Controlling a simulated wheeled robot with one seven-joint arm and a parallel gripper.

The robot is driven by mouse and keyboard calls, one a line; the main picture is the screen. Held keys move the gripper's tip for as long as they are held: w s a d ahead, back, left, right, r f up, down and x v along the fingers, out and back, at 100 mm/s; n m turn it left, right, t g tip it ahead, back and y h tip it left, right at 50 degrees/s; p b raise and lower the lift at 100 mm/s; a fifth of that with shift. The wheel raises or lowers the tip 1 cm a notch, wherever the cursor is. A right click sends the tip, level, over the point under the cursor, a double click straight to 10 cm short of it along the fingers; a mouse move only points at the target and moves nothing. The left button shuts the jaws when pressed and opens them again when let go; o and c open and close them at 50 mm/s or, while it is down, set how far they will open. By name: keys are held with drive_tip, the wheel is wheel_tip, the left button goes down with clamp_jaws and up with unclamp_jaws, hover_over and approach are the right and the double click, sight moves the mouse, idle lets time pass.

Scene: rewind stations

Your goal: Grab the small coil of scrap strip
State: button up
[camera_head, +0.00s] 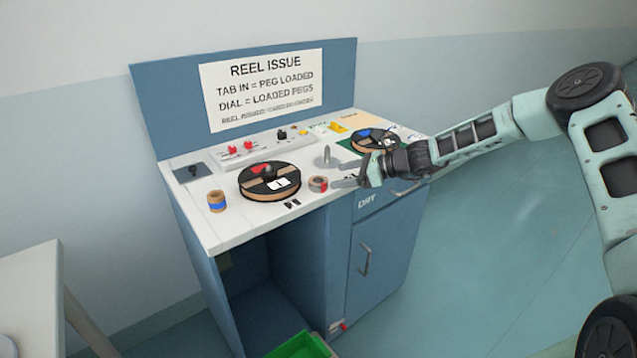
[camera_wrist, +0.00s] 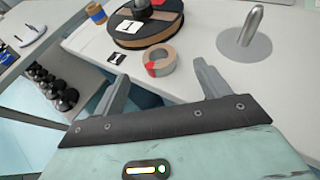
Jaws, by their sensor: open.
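The small coil of scrap strip (camera_head: 318,184) is a tan ring with a red patch, lying on the white bench top near its front edge. In the wrist view the coil (camera_wrist: 159,60) lies ahead of my gripper, a little beyond the fingertips and roughly between their lines. My gripper (camera_head: 345,176) is open and empty, just right of the coil in the head view. Its two fingers (camera_wrist: 163,76) show apart in the wrist view, with no contact on the coil visible.
A large black-and-tan reel (camera_head: 270,188) sits left of the coil. A bare metal peg (camera_head: 327,157) stands behind it. A second reel (camera_head: 375,139) is at the right, and a blue-banded spool (camera_head: 216,202) at the left. A green bin (camera_head: 300,346) is below.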

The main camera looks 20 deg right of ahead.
sight(323, 181)
drive_tip(key=shift+p+x, duration=0.65)
drive_tip(key=shift+x, duration=2.6)
drive_tip(key=shift+s+f, duration=0.15)
drive_tip(key=c, duration=1.1)
